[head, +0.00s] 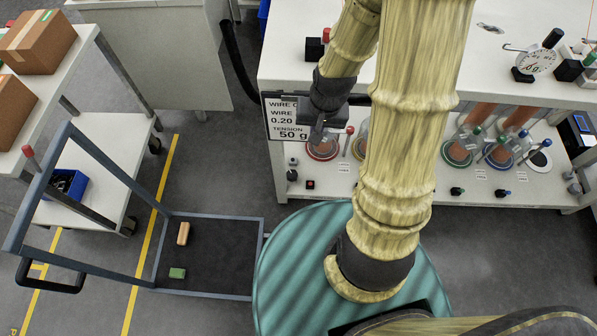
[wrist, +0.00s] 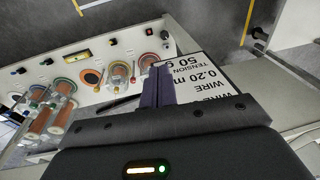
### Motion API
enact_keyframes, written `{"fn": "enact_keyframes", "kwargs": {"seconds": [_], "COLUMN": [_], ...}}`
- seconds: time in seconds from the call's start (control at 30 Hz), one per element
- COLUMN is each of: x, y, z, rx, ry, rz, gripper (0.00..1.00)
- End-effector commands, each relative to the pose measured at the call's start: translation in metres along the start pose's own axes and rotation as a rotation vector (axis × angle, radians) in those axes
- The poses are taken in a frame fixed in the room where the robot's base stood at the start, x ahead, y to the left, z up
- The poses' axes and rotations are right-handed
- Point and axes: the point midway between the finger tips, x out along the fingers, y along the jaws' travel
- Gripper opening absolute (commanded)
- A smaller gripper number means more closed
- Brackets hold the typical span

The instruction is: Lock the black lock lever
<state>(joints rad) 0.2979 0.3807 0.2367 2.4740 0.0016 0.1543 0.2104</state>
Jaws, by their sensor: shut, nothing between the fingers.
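My gripper (head: 318,132) is shut and empty, in front of the wire sign (head: 279,118), well left of that lever. Its dark fingers (wrist: 157,86) show together in the wrist view, with the sign (wrist: 196,80) just beside them. My arm hides part of the shelf in the head view.
A cart (head: 225,262) with two small blocks stands at the left. The floor at lower right is clear.

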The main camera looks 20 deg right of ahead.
Motion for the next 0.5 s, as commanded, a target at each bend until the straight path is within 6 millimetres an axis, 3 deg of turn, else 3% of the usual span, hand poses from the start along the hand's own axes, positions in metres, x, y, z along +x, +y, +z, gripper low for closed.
{"fn": "enact_keyframes", "kwargs": {"seconds": [0.03, 0.5], "x": [0.038, 0.24], "y": [0.005, 0.013], "z": [0.002, 0.003], "rx": [0.04, 0.426], "ry": [-0.016, -0.095], "rz": [-0.014, -0.214], "gripper": [0.0, 0.0]}}
